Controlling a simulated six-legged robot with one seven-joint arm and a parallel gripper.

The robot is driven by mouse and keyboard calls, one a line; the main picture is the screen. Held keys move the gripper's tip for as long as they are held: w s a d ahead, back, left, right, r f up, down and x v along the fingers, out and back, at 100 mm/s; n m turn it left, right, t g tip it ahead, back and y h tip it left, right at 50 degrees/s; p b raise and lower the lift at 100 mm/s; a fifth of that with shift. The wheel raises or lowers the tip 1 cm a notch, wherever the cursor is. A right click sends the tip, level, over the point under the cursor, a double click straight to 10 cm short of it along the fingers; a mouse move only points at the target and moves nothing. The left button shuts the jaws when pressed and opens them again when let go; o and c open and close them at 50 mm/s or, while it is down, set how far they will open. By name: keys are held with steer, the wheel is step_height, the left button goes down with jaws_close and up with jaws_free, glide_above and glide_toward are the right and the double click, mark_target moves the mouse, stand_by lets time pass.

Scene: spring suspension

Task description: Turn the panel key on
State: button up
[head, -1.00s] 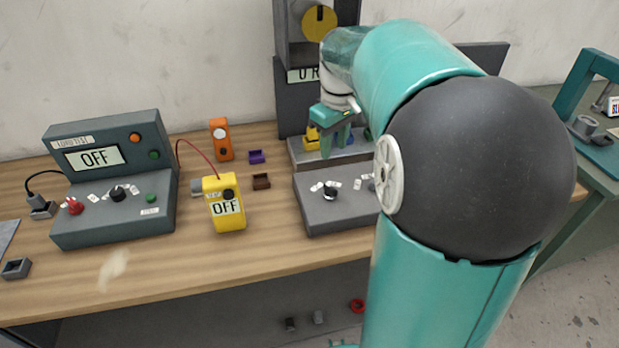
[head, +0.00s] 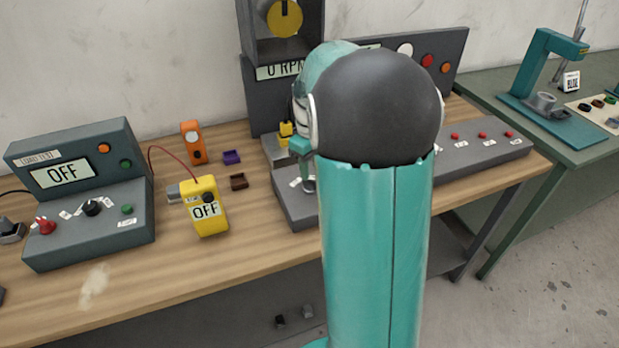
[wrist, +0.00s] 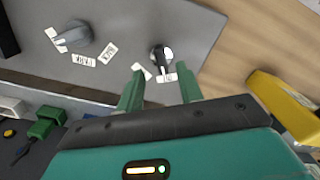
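The grey panel (head: 290,208) stands on the bench, partly hidden by my arm in the head view. In the wrist view the panel (wrist: 115,20) carries a small black-and-silver part (wrist: 161,56), which looks like the key, with small white labels beside it. A grey knob (wrist: 72,36) sits farther left. My gripper (wrist: 161,88) is open and empty, its green fingers apart and pointing toward the key, which lies just beyond and between the fingertips. I cannot tell whether they touch it. In the head view my gripper (head: 306,170) is mostly hidden by my arm.
A yellow meter (head: 205,222) reading OFF stands left of the panel and shows in the wrist view (wrist: 280,108). Farther left is a grey load-test box (head: 135,215), also reading OFF. Bare bench (head: 265,245) lies between meter and panel. Green parts (wrist: 45,124) lie near my gripper.

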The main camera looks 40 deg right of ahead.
mark_target(310, 181)
step_height(310, 181, down, 4)
steer(key=shift+f, duration=0.2)
jaws_close()
